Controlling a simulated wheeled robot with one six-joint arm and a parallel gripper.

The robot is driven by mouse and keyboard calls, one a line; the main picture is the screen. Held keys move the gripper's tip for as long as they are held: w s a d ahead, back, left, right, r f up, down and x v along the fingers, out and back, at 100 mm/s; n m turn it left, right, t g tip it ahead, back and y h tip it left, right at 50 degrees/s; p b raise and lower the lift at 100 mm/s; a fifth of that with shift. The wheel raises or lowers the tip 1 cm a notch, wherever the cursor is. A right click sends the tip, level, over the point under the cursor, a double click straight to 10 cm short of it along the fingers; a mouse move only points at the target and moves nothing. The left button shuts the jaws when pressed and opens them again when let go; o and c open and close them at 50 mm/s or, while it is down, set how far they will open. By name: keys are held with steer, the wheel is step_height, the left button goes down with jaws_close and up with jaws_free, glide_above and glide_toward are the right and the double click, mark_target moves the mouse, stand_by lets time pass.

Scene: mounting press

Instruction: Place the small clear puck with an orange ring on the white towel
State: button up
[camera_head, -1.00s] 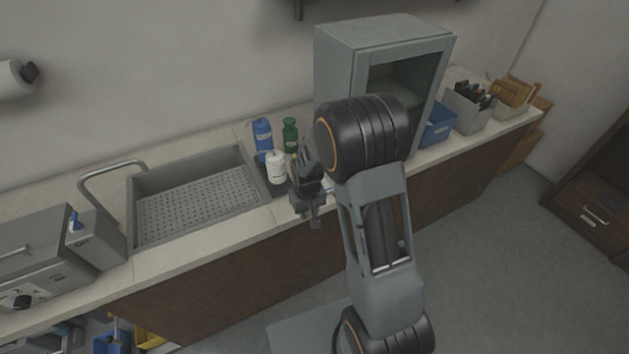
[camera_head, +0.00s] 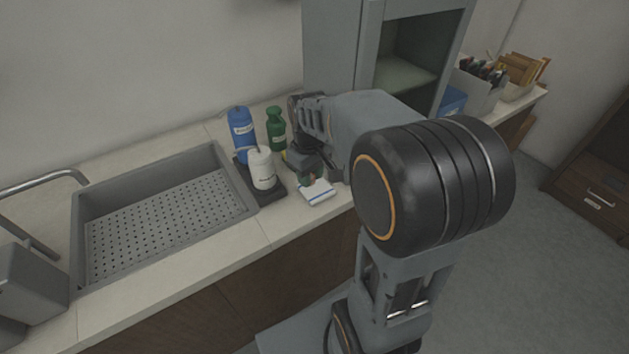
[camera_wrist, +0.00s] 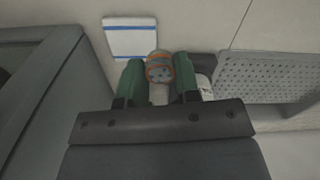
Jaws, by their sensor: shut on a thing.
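My gripper (camera_wrist: 158,80) is shut on the small clear puck with an orange ring (camera_wrist: 159,68), which sits between its two green fingertips in the wrist view. The white towel (camera_wrist: 131,42) with blue stripes lies on the counter just beyond the puck in that view. In the head view the towel (camera_head: 318,192) lies near the counter's front edge, and my gripper (camera_head: 310,176) is close to its back edge. The puck is too small and covered to make out clearly there. I cannot tell its exact height above the counter.
A white bottle (camera_head: 262,168), a blue bottle (camera_head: 241,130) and a green bottle (camera_head: 276,128) stand left of my gripper, around a dark tray (camera_head: 273,193). The sink (camera_head: 165,215) is further left. A grey cabinet (camera_head: 335,45) stands behind my arm.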

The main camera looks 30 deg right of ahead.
glide_above(316, 188)
steer(key=f, duration=0.5)
steer(key=shift+s+a+f, duration=0.3)
steer(key=shift+f, duration=0.05)
steer(key=shift+w+d+f, duration=0.2)
steer(key=shift+f, duration=0.2)
steer(key=shift+w+d+f, duration=0.15)
steer(key=shift+w+f, duration=0.05)
steer(key=shift+f, duration=1.55)
steer(key=shift+f, duration=0.15)
steer(key=shift+f, duration=0.15)
steer(key=o, duration=1)
